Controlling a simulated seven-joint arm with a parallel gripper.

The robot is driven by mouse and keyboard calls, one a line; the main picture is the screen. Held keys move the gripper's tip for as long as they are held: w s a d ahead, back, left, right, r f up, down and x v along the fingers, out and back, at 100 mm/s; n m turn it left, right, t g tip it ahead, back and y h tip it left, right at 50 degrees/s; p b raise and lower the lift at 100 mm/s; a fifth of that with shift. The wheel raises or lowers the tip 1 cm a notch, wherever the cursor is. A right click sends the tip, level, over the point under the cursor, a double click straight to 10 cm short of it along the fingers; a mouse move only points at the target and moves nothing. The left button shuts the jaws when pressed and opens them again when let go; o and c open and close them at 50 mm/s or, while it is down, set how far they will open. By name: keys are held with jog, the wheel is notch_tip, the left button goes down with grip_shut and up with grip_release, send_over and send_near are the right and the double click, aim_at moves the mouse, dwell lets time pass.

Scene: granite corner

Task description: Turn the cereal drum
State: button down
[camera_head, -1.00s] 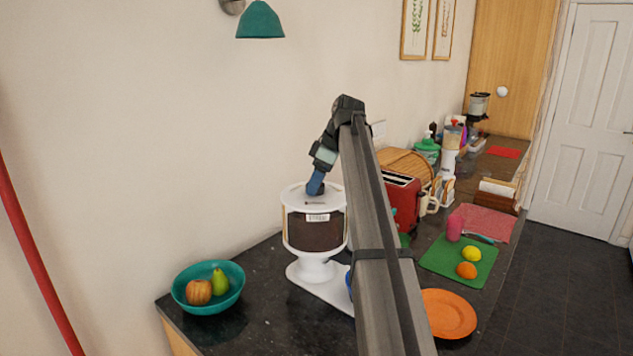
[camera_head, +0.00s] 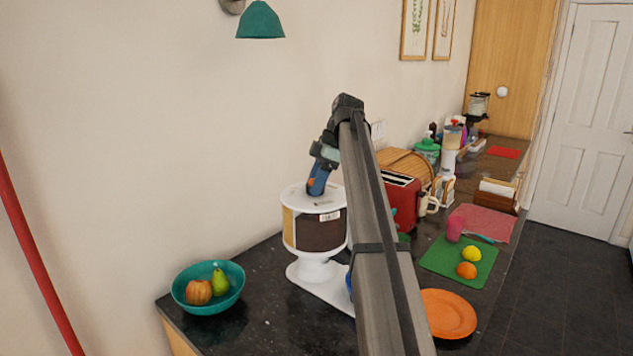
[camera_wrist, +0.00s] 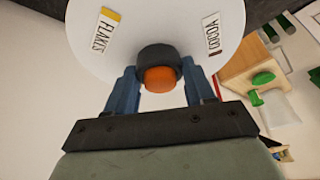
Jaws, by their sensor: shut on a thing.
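The cereal drum (camera_head: 315,230) is a white round-topped drum with a brown panel and a yellowish panel, on a white pedestal base on the dark counter. In the wrist view its white top (camera_wrist: 90,40) carries labels reading FLAKES and COCOA. A dark round knob with an orange end (camera_wrist: 160,77) sits at its middle. My gripper (camera_head: 314,192) reaches down to the drum's top from behind. In the wrist view, the blue fingers of my gripper (camera_wrist: 158,90) are shut on the knob, one on each side. My arm hides the drum's right edge and part of the base.
A teal bowl (camera_head: 209,288) with an apple and a pear stands left of the drum. An orange plate (camera_head: 448,314), a green mat (camera_head: 459,262) with fruit and a red toaster (camera_head: 401,200) stand to the right. Bare counter lies in front of the drum.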

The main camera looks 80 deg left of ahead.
jog(key=shift+a+n+h, duration=0.1)
jog(key=shift+n+h, duration=0.3)
jog(key=shift+n, duration=0.7)
jog(key=shift+c, duration=2)
grip_release()
